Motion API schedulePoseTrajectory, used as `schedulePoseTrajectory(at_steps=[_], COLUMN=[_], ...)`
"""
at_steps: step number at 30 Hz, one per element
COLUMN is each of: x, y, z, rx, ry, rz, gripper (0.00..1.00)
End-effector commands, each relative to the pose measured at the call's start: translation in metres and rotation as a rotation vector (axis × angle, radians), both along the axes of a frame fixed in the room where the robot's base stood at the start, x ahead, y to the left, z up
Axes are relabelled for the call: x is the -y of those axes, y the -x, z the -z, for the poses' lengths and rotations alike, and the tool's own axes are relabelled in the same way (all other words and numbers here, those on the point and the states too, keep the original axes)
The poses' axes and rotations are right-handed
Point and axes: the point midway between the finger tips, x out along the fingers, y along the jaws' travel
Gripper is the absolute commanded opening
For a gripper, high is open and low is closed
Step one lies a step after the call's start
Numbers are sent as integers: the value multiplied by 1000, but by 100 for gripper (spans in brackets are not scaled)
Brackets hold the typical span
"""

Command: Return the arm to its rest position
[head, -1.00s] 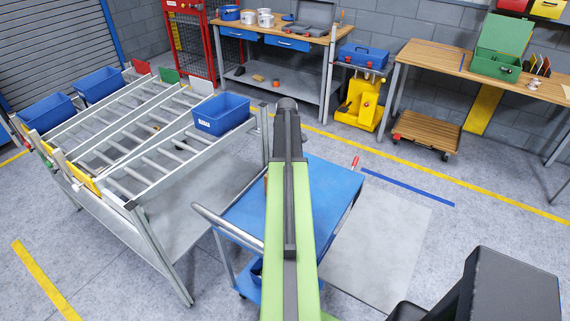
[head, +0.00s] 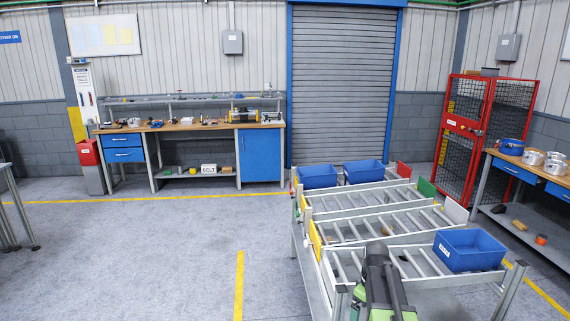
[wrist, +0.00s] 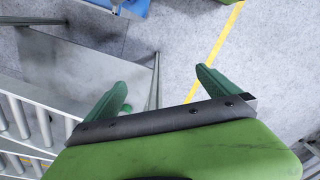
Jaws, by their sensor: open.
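My gripper (wrist: 161,79) shows in the wrist view with its two green fingers spread apart and nothing between them. Grey floor and part of a metal frame lie below it. In the head view my arm (head: 381,290) reaches up from the bottom edge, in front of the near side of the roller rack (head: 325,268). The gripper's fingers cannot be made out in that view.
A blue bin (head: 469,250) sits on the rack's near right end; two more blue bins stand at its far end. The wrist view shows roller bars (wrist: 40,118) close at left. Open floor (head: 150,255) lies left of the rack. A workbench (head: 190,126) stands at the back wall.

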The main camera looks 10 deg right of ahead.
Motion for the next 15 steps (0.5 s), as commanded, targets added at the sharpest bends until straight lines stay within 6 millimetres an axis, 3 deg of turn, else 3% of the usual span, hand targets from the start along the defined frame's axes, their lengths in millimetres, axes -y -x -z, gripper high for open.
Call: schedulePoseTrajectory(at_steps=[1, 3, 6, 8, 11, 15], x=[-42, -90, -148, -175, -177, -176], y=[7, 15, 37, 56, 78, 79], z=[0, 0, 0, 0, 0, 0], rx=[0, 0, -1, -1, 1, 0], ry=[0, 0, 1, 1, 1, 0], rz=[-18, -12, 34, 105, 307, 500], gripper=[100, 100, 100, 100, 100, 100])
